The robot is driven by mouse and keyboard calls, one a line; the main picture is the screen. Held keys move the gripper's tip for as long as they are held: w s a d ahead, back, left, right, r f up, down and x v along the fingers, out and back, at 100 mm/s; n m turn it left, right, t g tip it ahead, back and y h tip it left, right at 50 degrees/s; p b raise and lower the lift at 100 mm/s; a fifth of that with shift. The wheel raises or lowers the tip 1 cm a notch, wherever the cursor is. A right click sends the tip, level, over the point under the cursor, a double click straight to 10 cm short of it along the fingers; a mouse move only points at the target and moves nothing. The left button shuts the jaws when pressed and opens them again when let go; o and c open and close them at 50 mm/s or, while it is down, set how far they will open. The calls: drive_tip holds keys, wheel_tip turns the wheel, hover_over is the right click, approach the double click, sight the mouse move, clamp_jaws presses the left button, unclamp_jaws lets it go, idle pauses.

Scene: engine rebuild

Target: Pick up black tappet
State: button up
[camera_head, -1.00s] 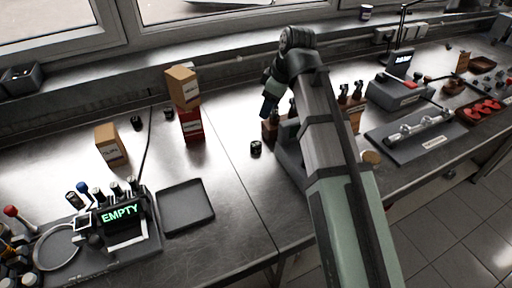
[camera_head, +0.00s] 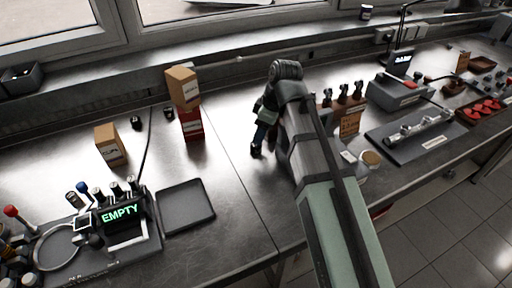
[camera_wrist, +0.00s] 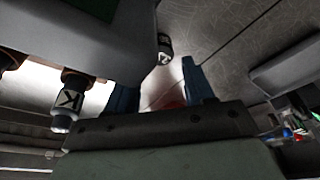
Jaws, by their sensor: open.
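The black tappet (camera_head: 256,152) stands on the steel bench right of the stacked boxes, partly covered by my gripper. In the wrist view a small dark cylinder with a pale marking (camera_wrist: 165,49), likely this tappet, shows just beyond and between the blue fingertips. My gripper (camera_head: 261,136) is open, its blue fingers close above the tappet; the wrist view shows the fingers (camera_wrist: 158,83) apart with nothing held. Whether a finger touches the tappet cannot be told. Two other small black cylinders (camera_head: 136,123) (camera_head: 168,112) stand further left on the bench.
A brown box (camera_head: 183,87) sits on a red box (camera_head: 190,124) left of my gripper; another brown box (camera_head: 110,146) stands farther left. An empty dark tray (camera_head: 209,216) lies in front, beside a device reading EMPTY (camera_head: 120,213). A piston stand (camera_head: 350,122) is to the right.

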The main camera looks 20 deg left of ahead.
sight(256, 147)
drive_tip(key=shift+x, duration=2.65)
drive_tip(key=c, duration=0.8)
drive_tip(key=shift+r, duration=0.15)
drive_tip(key=shift+c, duration=0.2)
